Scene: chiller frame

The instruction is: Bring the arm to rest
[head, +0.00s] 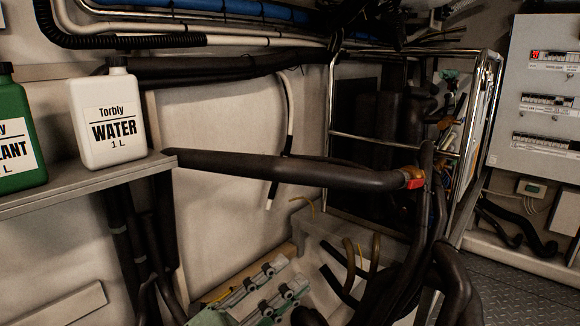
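Of my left gripper, at most a small dark rounded piece (308,316) shows at the bottom edge of the head view. It is cut off by the frame, and I cannot tell it surely from the dark hoses beside it. Its fingertips are not visible, so I cannot tell whether it is open, shut or holding anything. My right gripper is not in view.
A white water bottle (110,118) and a green bottle (17,140) stand on a grey shelf (85,190). A thick black pipe (290,173) with a red-orange fitting (413,179) crosses the middle. A valve block (262,294), hoses and a metal frame (395,143) crowd below and right.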

